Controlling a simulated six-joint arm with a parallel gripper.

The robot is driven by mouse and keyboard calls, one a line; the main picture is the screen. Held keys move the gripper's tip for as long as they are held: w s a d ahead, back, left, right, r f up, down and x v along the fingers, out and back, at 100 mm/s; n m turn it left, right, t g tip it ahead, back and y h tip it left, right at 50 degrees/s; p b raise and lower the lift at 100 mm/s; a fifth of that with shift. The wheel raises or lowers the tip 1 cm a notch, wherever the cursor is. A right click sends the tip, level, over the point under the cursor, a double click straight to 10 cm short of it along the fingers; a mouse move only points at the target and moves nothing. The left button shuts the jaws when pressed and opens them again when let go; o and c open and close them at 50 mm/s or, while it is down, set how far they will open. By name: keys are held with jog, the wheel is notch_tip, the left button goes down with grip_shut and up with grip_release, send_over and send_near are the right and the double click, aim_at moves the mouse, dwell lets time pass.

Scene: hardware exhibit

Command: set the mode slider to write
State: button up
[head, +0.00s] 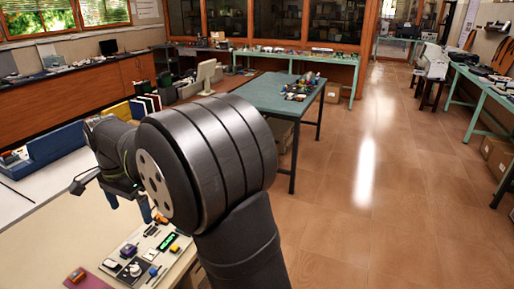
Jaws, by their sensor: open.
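A pale control panel (140,240) lies on the table at the bottom left of the head view. My gripper (130,206) is open, pointing down. In the picture it is just above the panel's far edge, apparently apart from it and holding nothing visible.
A maroon mat (95,284) with an orange-red block (77,274) lies left of the panel. Blue bins (55,146) stand behind on the left. A green-topped table (262,94) with small items stands farther back.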

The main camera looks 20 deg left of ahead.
aim_at(152, 270)
jog(key=shift+f, duration=0.1)
jog(key=shift+c, duration=1.1)
notch_tip(152, 270, down, 8)
jog(key=shift+d+r, duration=0.1)
jog(key=shift+r, duration=0.05)
jog(key=c, duration=1.1)
notch_tip(152, 270, down, 17)
jog(key=shift+c, duration=0.2)
